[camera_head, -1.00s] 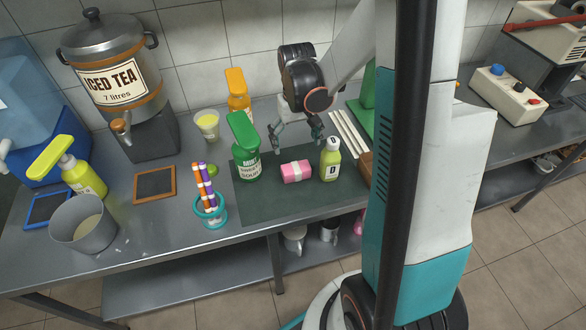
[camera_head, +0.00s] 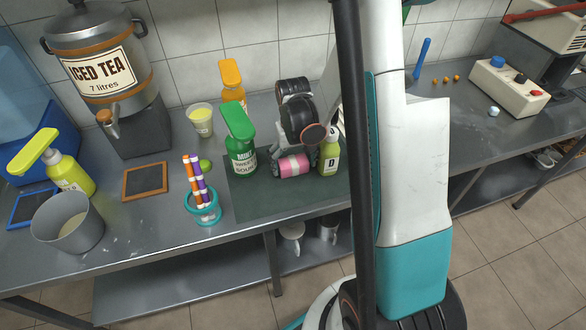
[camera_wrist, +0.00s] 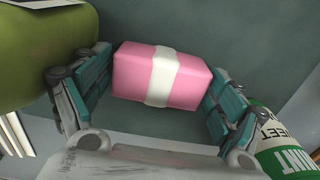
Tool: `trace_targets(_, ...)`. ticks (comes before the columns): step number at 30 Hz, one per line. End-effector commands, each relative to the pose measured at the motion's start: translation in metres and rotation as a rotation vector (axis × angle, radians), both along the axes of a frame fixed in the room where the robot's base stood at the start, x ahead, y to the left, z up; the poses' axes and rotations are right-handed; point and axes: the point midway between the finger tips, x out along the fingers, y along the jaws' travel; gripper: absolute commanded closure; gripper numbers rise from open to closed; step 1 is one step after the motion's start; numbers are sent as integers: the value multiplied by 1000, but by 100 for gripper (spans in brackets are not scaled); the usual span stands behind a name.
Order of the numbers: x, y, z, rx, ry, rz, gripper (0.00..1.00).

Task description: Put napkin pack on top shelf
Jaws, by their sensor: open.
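The napkin pack (camera_head: 293,165) is a pink block with a white band, lying on the dark mat on the metal counter. It fills the middle of the wrist view (camera_wrist: 186,80). My gripper (camera_wrist: 158,76) is open, with one finger on each side of the pack. The left finger looks very near the pack's end, and the right finger lies close to the other end; I cannot tell whether either touches. In the head view my gripper (camera_head: 296,163) is low over the pack and partly hides it. I cannot make out a top shelf in these views.
A green mint sauce bottle (camera_head: 242,160) stands close left of the pack, and a light-green bottle (camera_head: 329,158) close right. An orange-topped bottle (camera_head: 233,92) and a yellow cup (camera_head: 201,122) stand behind. The mat (camera_head: 275,198) is clear in front. A lower shelf (camera_head: 200,283) runs under the counter.

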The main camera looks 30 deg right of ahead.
Motion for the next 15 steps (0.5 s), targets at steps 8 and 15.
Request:
trace_targets(8,0,0,0,0,0,0,31)
trace_targets(15,0,0,0,0,0,0,53)
